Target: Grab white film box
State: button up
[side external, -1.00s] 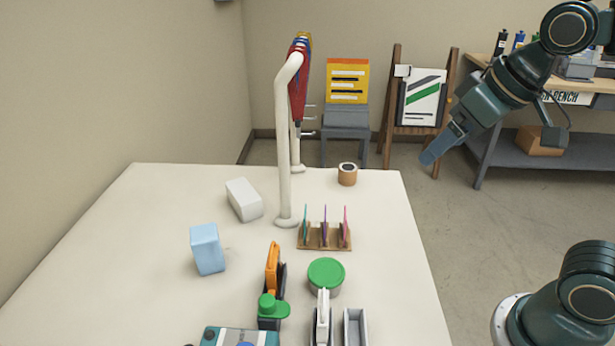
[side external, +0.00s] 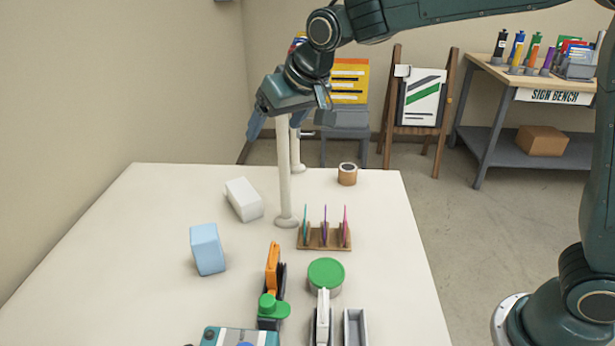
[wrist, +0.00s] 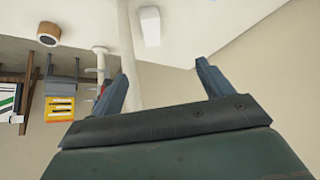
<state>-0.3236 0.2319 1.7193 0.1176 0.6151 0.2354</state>
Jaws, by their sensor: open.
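The white film box (side external: 244,199) lies on the pale table at the back left, just left of the white stand's front post. In the wrist view it (wrist: 149,26) shows at the top, beyond and between my fingers. My gripper (side external: 276,122) is above the table's far part, higher than the box and apart from it. In the wrist view its two fingers (wrist: 158,84) are spread with nothing held between them. In the side view the hand hides most of the rack's upper part.
The white post (side external: 284,175) stands close right of the box. A light blue box (side external: 207,249) is in front of it. A card holder (side external: 324,237), a green-lidded tub (side external: 325,275) and a tape roll (side external: 347,174) stand to the right. The table left of the white box is clear.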

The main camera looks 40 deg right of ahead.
jog(key=w+a+f, duration=0.5)
jog(key=w+a, duration=0.1)
jog(key=w, duration=0.1)
jog(key=m+h, duration=0.2)
send_over(245, 193)
jog(key=f, duration=1.3)
jog(key=shift+s+a, duration=0.15)
jog(key=shift+a, duration=0.1)
jog(key=shift+d+f, duration=0.2)
jog(key=shift+f, duration=2.3)
jog(key=shift+f, duration=0.1)
jog(key=shift+f, duration=0.25)
jog(key=f, duration=0.1)
jog(key=w+f, duration=0.1)
jog(key=f, duration=0.1)
jog(key=shift+f, duration=0.1)
jog(key=shift+w+d+f, duration=0.15)
jog(key=shift+w+f, duration=0.25)
jog(key=shift+f, duration=0.05)
